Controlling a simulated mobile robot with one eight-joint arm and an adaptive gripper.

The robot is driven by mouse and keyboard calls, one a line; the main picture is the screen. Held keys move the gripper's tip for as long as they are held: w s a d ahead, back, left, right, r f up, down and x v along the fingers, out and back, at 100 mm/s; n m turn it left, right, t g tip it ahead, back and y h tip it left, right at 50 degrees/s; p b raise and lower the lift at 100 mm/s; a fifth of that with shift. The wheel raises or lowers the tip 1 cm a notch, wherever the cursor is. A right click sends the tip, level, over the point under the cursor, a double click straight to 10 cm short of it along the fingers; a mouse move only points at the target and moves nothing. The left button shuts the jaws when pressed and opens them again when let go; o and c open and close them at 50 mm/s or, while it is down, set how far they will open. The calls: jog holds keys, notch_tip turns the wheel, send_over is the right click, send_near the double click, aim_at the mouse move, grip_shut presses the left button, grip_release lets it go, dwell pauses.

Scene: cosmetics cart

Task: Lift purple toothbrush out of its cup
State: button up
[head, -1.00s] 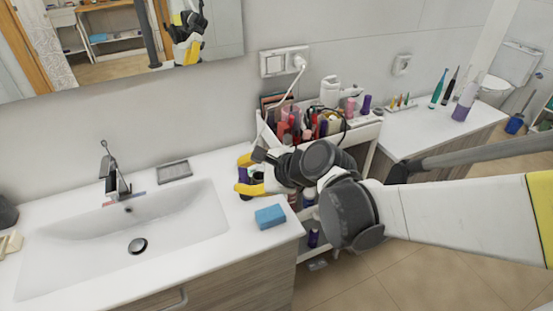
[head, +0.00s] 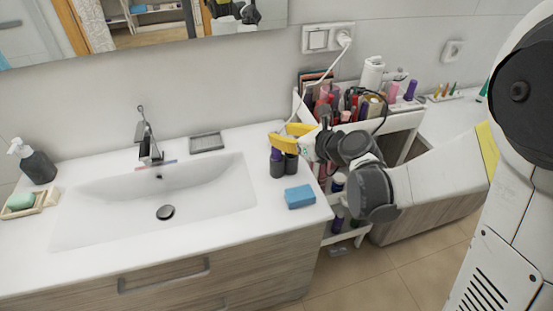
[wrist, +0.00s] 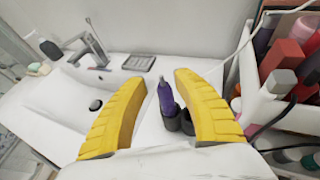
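The purple toothbrush (wrist: 164,98) stands upright in a dark cup (wrist: 173,122) on the washbasin counter. In the wrist view it shows between my two yellow fingers, nearer the right one, with space on both sides. A second dark cup (wrist: 186,121) stands beside it. In the head view the cup (head: 277,167) is just below my gripper (head: 291,137), and the toothbrush's upper part is largely hidden by the fingers. My gripper is open and holds nothing.
A blue sponge (head: 299,196) lies near the counter's right edge. The cart (head: 398,126), full of cosmetics, stands to the right, close to my wrist. The basin (head: 150,205) and a grey soap dish (head: 206,142) are to the left. A white cable hangs behind.

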aim_at(276, 132)
jog(key=x, duration=0.3)
jog(key=shift+w+f+b, duration=0.25)
jog(key=shift+b, duration=0.1)
jog(key=shift+s+r, duration=0.1)
grip_shut()
